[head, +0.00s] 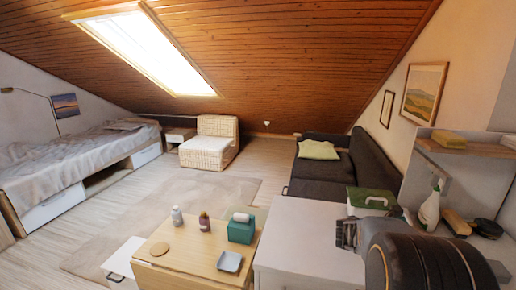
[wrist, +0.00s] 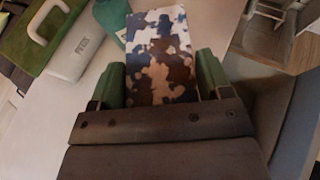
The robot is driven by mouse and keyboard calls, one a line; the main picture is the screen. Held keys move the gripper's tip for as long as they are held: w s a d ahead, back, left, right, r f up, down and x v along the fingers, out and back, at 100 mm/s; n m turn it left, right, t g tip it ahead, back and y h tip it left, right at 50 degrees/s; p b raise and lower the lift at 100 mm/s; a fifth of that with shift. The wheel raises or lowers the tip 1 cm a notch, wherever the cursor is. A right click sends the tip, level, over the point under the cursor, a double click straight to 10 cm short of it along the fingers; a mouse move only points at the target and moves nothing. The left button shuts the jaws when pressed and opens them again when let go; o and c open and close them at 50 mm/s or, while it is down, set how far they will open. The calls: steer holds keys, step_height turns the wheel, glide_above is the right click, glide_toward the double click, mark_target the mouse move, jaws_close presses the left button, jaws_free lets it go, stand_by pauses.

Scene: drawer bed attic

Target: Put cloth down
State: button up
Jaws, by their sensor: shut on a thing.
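My gripper (wrist: 160,80) shows in the wrist view with its two green fingers on either side of a folded cloth (wrist: 160,40) patterned in brown, white and blue. It is shut on the cloth, which reaches forward beyond the fingertips. A pale surface lies beneath; I cannot tell whether the cloth touches it. In the head view, my dark arm covers the lower right, and the cloth and fingers are hidden.
A white worktop (head: 305,235) stands in front of the dark sofa (head: 345,165). The worktop's left part is clear.

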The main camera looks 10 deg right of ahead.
steer(key=w+a+f+n+t+y, duration=0.1)
steer(key=w+a+n+t+y, duration=0.1)
steer(key=a, duration=0.4)
steer(key=w+a+f+n+t+y+p, duration=0.1)
steer(key=w+a+f+n+t+y, duration=0.1)
steer(key=a, duration=0.5)
steer(key=w+a+f+n+t+y, duration=0.1)
steer(key=w+a+n+t, duration=0.2)
steer(key=a+n+t, duration=0.2)
steer(key=shift+w+a+f+y+p, duration=0.15)
steer(key=shift+a+f+y+p, duration=0.25)
steer(key=shift+a, duration=0.4)
steer(key=a+n+y, duration=0.1)
steer(key=a, duration=0.2)
steer(key=a+n+t+y, duration=0.1)
steer(key=a, duration=0.2)
steer(key=a+n+y+p, duration=0.1)
steer(key=a, duration=0.2)
steer(key=shift+a+f+t, duration=0.1)
steer(key=shift+f+t, duration=0.2)
steer(key=shift+a+r+n, duration=0.1)
steer(key=shift+a+n, duration=0.2)
steer(key=shift+a, duration=0.3)
